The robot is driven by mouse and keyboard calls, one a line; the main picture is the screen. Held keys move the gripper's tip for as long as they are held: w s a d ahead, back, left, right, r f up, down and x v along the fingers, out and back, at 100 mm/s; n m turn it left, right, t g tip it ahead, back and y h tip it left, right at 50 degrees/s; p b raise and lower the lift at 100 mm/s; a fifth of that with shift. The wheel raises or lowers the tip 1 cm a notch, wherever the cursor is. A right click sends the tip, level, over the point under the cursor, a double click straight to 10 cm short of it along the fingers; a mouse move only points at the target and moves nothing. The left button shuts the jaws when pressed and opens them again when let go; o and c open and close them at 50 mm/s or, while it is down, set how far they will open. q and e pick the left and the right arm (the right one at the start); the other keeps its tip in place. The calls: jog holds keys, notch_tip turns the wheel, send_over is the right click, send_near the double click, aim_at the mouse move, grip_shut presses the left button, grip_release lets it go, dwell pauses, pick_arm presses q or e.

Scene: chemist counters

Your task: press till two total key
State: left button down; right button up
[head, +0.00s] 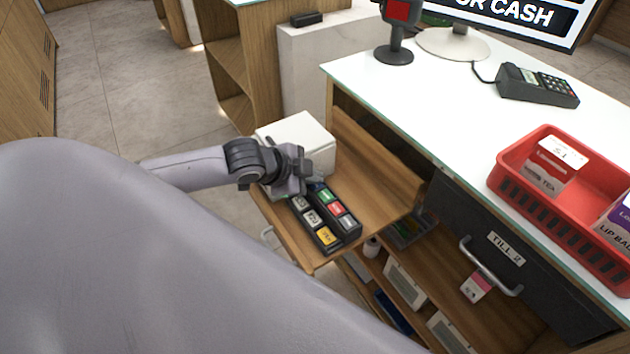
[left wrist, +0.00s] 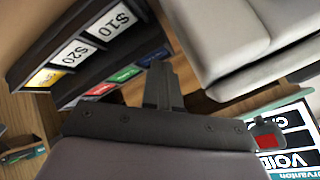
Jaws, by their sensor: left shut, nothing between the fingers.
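The till two key block (head: 350,236) is a black keypad on a wooden shelf beside the counter. It has two rows of keys: pale keys and a yellow key (head: 326,236) in one row, and a green key (head: 325,195), a red key (head: 336,209) and a grey key in the other. The left wrist view also shows a blue key (left wrist: 153,57) and the $10 key (left wrist: 112,22). I cannot read which key is total. My left gripper (head: 302,180) is shut and empty over the block's far end; its fingertips (left wrist: 158,68) appear close to the blue key. My right gripper is not in view.
A white box-shaped device (head: 300,135) stands right behind the left gripper. A dark drawer labelled TILL 2 (head: 506,248) is under the white counter (head: 420,95). A red basket (head: 508,178) and a card terminal (head: 538,86) stand on the counter. Shelves with goods lie below.

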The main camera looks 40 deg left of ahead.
aim_at(312, 186)
pick_arm(q)
jog(key=shift+r+p, duration=0.7)
jog(key=shift+p, duration=0.15)
jog(key=shift+r+p, duration=0.85)
jog(key=shift+r, duration=1.65)
